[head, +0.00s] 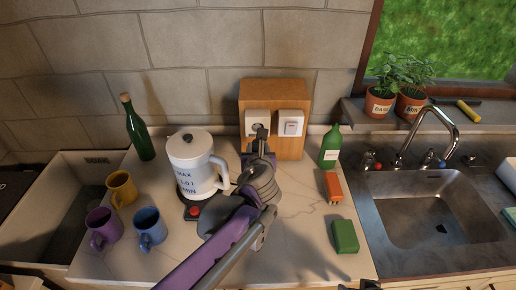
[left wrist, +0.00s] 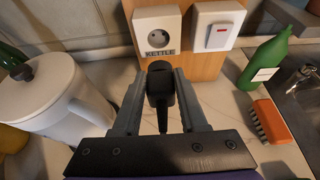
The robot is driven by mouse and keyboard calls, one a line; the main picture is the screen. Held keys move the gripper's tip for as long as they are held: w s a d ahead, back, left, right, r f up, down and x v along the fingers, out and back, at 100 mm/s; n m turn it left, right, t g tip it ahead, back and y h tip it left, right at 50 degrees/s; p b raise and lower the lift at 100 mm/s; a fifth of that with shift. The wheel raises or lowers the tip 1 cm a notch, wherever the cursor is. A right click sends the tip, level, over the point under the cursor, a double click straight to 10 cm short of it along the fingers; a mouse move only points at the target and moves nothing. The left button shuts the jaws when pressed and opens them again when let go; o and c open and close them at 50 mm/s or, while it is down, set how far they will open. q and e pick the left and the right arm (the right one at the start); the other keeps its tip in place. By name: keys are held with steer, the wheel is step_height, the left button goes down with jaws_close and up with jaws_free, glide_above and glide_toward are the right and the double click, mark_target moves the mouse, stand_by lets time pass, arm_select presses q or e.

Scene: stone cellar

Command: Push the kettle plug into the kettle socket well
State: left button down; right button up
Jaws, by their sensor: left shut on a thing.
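The kettle socket (left wrist: 158,38) is a white round-well outlet with a label under it, on a wooden block on the counter. In the head view the socket (head: 251,127) is partly hidden behind my left gripper (head: 260,150). In the left wrist view my left gripper (left wrist: 160,100) is shut on the black kettle plug (left wrist: 161,80), just in front of and below the socket. The plug appears apart from the socket; its pins are hidden. The white kettle (head: 190,162) stands left of the gripper. My right gripper is not in view.
A white switch (head: 291,123) sits right of the socket on the wooden block (head: 275,90). Several mugs stand left. The sink (head: 435,215) is at right.

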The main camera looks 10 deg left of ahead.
arm_select(q)
steer(key=shift+w+a+b, duration=0.2)
steer(key=shift+w+a, duration=0.05)
steer(key=shift+w, duration=1)
steer(key=shift+w+a+b, duration=0.15)
steer(key=shift+w+a, duration=0.1)
steer(key=shift+w, duration=0.95)
steer(key=c, duration=1)
jaws_free()
steer(key=shift+c, duration=0.4)
steer(key=shift+w+a+b, duration=0.2)
steer(key=shift+w, duration=0.7)
steer(key=shift+w+a+b, duration=0.15)
steer(key=shift+w, duration=0.75)
steer(key=o, duration=0.4)
steer(key=shift+c, duration=0.2)
